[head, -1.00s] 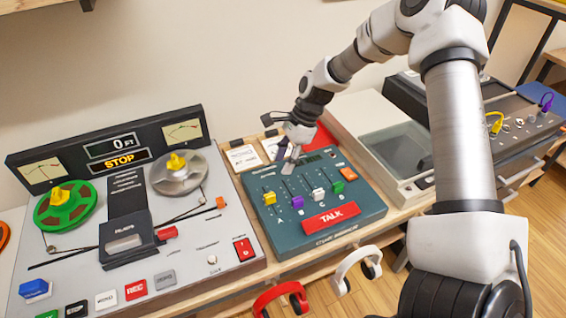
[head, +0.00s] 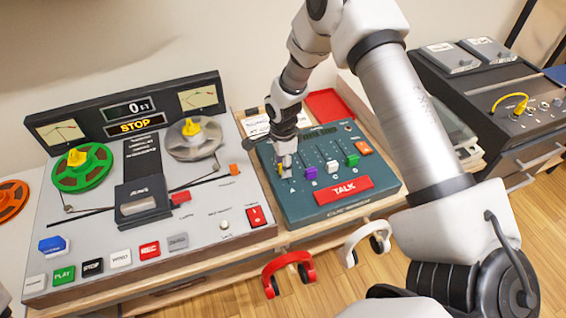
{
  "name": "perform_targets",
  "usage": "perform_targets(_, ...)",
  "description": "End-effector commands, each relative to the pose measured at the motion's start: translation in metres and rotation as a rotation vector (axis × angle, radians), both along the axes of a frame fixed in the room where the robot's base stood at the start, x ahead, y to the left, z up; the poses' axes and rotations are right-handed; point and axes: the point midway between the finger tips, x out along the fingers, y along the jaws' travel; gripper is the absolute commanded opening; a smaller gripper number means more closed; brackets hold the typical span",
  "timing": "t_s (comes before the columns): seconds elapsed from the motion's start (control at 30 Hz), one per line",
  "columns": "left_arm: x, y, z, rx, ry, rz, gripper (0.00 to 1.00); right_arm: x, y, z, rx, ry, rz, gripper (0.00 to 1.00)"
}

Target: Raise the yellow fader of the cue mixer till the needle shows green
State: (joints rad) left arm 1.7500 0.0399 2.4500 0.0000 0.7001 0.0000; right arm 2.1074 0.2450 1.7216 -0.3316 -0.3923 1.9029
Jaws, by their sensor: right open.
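The teal cue mixer (head: 355,200) lies on the bench right of the tape machine. Its yellow fader (head: 282,169) is at the far left of the fader row and is partly hidden by my right gripper. My right gripper (head: 286,172) is open and points down at the yellow fader; I cannot tell whether it touches it. Purple (head: 310,173), white (head: 332,166) and green (head: 352,160) faders stand to its right. My left gripper is not in view.
A tape machine (head: 215,205) with reels and buttons fills the left. The red TALK button (head: 343,189) is on the mixer's front. Red headphones (head: 290,268) and white headphones (head: 368,240) hang at the bench front. A red tray (head: 330,103) lies behind the mixer.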

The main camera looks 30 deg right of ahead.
Motion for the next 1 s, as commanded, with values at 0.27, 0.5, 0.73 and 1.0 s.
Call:
perform_targets(0.27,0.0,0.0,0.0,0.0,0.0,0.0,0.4,0.0,0.0,-0.004,0.0,0.0,0.0,0.44)
perform_targets(0.5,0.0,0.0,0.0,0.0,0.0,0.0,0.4,0.0,0.0,-0.004,0.0,0.0,0.0,0.0)
perform_targets(0.73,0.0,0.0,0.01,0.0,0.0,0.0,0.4,0.006,-0.001,-0.003,0.0,-0.001,0.0,0.0)
perform_targets(1.0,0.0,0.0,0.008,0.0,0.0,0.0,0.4,0.006,-0.001,-0.004,0.001,-0.001,0.0,0.44)
